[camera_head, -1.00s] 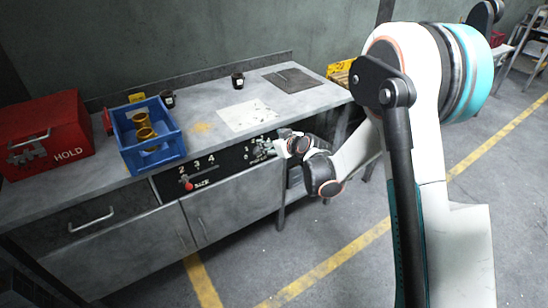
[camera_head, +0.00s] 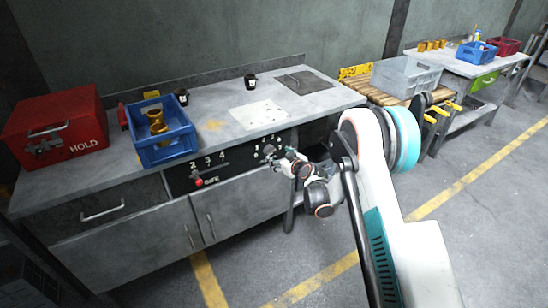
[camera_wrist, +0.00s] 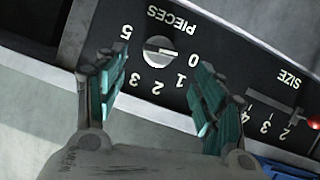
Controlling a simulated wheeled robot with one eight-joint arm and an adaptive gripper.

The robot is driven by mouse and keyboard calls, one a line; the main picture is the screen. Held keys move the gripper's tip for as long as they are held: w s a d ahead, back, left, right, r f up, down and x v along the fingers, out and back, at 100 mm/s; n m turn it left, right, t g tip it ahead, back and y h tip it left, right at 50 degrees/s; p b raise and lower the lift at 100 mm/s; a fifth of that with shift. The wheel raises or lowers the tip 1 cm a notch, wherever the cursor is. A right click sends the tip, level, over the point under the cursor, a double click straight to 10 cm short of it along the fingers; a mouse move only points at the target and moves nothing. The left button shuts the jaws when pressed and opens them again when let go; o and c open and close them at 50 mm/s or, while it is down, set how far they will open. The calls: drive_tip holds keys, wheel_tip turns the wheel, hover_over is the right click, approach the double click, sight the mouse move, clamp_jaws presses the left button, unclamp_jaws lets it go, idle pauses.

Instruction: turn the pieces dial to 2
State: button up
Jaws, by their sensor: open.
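The pieces dial (camera_wrist: 160,51) is a round pale knob on the black panel, upside down in the wrist view, with numbers around it; the 4 is hidden. A light bar across the knob seems to lie toward the 0; I cannot tell which end is the pointer. My gripper (camera_wrist: 156,70) is open, its teal-padded fingers spread to either side of the dial. I cannot tell how near they are to the panel. In the head view my gripper (camera_head: 277,156) is at the right of the panel and partly hides the dial markings.
The size slider with a red knob (camera_head: 198,181) is left of the dial on the same panel. The workbench (camera_head: 110,172) carries a blue crate (camera_head: 188,143) and a red HOLD box (camera_head: 90,130). Cabinet doors lie below. Open floor (camera_head: 440,240) is at the right.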

sight(272, 153)
drive_tip(key=b+x, duration=0.2)
drive_tip(key=x, duration=0.4)
drive_tip(key=shift+w+a+f, duration=0.15)
drive_tip(key=shift+w+a, duration=0.05)
drive_tip(key=shift+w, duration=0.15)
drive_tip(key=c, duration=1.1)
